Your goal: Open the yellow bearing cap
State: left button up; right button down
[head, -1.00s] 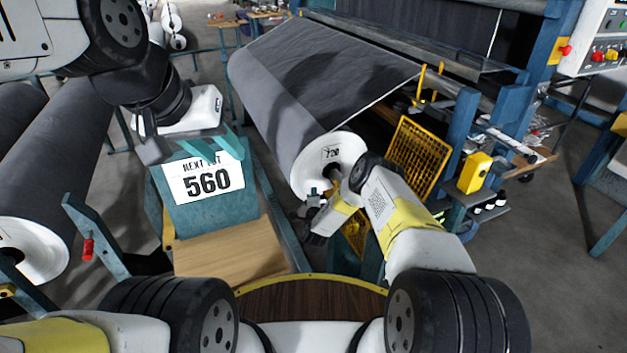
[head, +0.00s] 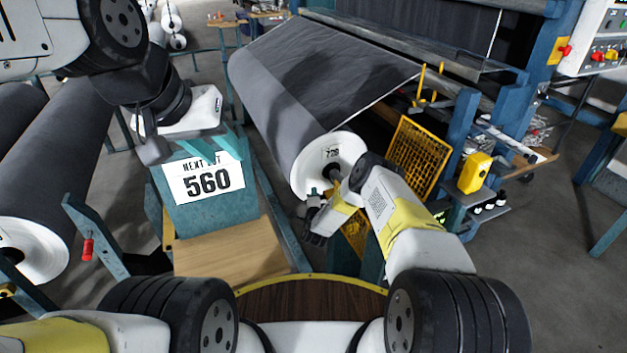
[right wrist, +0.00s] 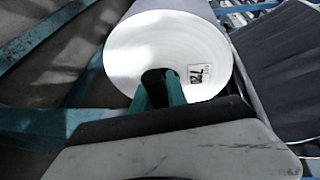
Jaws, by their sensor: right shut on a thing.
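A large grey roll (head: 300,100) with a white end face (head: 303,179) and a 720 label lies at the loom. Its dark shaft end sticks out at the centre. My right gripper (right wrist: 158,92) is at the shaft end, its teal fingers shut in front of the roll's end face. I cannot make out the yellow bearing cap clearly; the part between the fingers is mostly hidden. My left gripper (head: 207,145) is open and empty above the NEXT LOT 560 sign (head: 206,178).
A yellow mesh guard (head: 419,157) stands right of the roll, beside the blue loom frame (head: 462,130). A yellow box (head: 475,173) is further right. Another grey roll (head: 55,160) lies at the left, near a bracket with a red handle (head: 87,249).

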dwell(0.4)
jog(key=w+d+r+m+g+y, duration=0.1)
jog(key=d+r+m, duration=0.1)
jog(key=r, duration=0.5)
jog(key=d+r+m+g+y, duration=0.1)
jog(key=d+r+m, duration=0.1)
jog(key=r, duration=0.5)
jog(key=shift+w+m+g, duration=0.3)
jog(key=shift+w+m, duration=0.05)
jog(key=shift+m, duration=0.15)
jog(key=shift+r, duration=0.1)
jog(key=c, duration=1.3)
grip_release()
jog(key=shift+v, duration=3.95)
jog(key=shift+d, duration=0.1)
jog(key=shift+c, duration=0.5)
